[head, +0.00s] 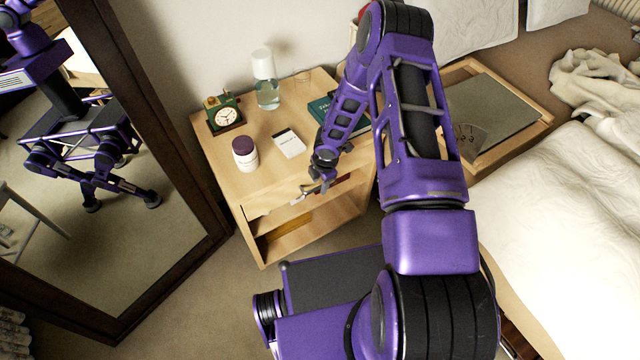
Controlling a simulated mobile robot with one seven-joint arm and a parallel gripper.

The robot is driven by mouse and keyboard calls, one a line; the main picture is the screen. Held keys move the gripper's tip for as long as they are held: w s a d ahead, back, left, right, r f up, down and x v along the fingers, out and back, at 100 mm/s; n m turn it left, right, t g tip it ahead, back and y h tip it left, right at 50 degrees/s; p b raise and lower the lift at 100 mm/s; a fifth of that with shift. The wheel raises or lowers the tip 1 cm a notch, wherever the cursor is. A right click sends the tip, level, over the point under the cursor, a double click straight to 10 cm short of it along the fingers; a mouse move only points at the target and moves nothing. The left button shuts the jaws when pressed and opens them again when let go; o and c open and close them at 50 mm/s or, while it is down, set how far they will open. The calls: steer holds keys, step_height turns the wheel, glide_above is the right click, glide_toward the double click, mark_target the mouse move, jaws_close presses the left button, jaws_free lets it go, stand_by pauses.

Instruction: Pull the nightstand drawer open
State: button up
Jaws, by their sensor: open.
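The light wooden nightstand (215,150) stands against the wall, between the mirror and the bed. Its drawer front (276,215) is on the side facing me, below the top and above an open lower shelf. My gripper (308,192) is open at the drawer front, close to its upper edge near the middle. I cannot tell whether the fingers touch the drawer or are around a handle; the handle does not show clearly. My arm hides the right part of the nightstand. How far the drawer stands out is too small to tell.
On the nightstand top are a green clock (226,116), a jar with a purple lid (245,153), a white card (289,143), a glass carafe (267,92) and a teal book (321,108). The mirror (180,185) stands left, the bed (570,220) right. Some carpet is clear before the nightstand.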

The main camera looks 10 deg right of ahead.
steer(key=shift+c, duration=0.2)
jaws_close()
stand_by(1.3)
